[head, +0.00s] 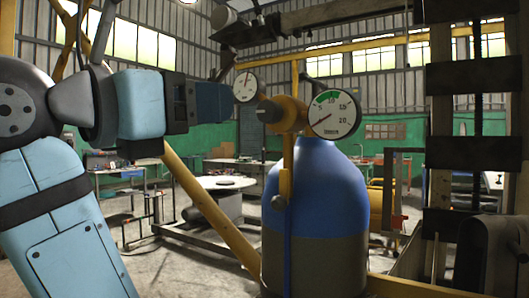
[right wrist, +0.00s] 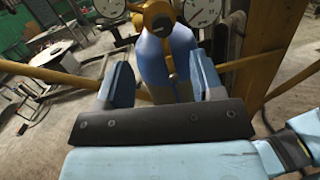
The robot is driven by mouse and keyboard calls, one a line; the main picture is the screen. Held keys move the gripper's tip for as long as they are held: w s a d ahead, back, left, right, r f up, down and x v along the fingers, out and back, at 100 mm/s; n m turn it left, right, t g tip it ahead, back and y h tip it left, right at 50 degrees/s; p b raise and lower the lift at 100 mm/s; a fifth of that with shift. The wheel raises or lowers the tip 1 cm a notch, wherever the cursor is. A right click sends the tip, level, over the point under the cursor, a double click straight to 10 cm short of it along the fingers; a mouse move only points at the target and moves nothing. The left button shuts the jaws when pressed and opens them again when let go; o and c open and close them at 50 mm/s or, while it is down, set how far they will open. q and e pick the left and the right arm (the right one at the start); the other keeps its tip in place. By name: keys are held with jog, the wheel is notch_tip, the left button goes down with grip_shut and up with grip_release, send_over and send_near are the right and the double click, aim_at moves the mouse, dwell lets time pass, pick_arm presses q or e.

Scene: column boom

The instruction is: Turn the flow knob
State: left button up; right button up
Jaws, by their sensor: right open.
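A dark round knob (head: 268,111) sticks out of the left side of the orange regulator body (head: 293,114). The regulator stands on top of a blue and grey gas cylinder (head: 315,195). In the right wrist view the knob (right wrist: 160,20) faces me, dark inside an orange ring, above the fingers. My right gripper (head: 228,103) is just left of the knob in the head view and apart from it. In the right wrist view my right gripper (right wrist: 160,62) has its two fingers wide apart with nothing between them touching. My left gripper is not in view.
Two round gauges flank the regulator: a smaller one (head: 245,87) and a larger one (head: 335,114) with a green band. A yellow upright pipe (head: 287,165) with a small round fitting (head: 279,202) runs before the cylinder. A yellow diagonal bar (head: 208,205) crosses to its left.

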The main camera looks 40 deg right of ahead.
aim_at(265, 112)
jog(key=w+d+b, duration=0.1)
jog(key=d, duration=0.2)
jog(key=d+t+y+b, duration=0.1)
jog(key=d, duration=0.3)
jog(key=w+d+y+b, duration=0.1)
jog(key=d, duration=0.3)
jog(key=shift+w+t, duration=0.3)
jog(key=shift+t, duration=0.1)
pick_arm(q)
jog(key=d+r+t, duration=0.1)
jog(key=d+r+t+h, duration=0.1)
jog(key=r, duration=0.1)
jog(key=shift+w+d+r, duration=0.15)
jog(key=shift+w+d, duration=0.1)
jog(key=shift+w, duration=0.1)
pick_arm(e)
jog(key=shift+w+d, duration=0.1)
jog(key=shift+d, duration=0.15)
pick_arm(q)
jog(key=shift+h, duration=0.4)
pick_arm(e)
jog(key=c, duration=0.9)
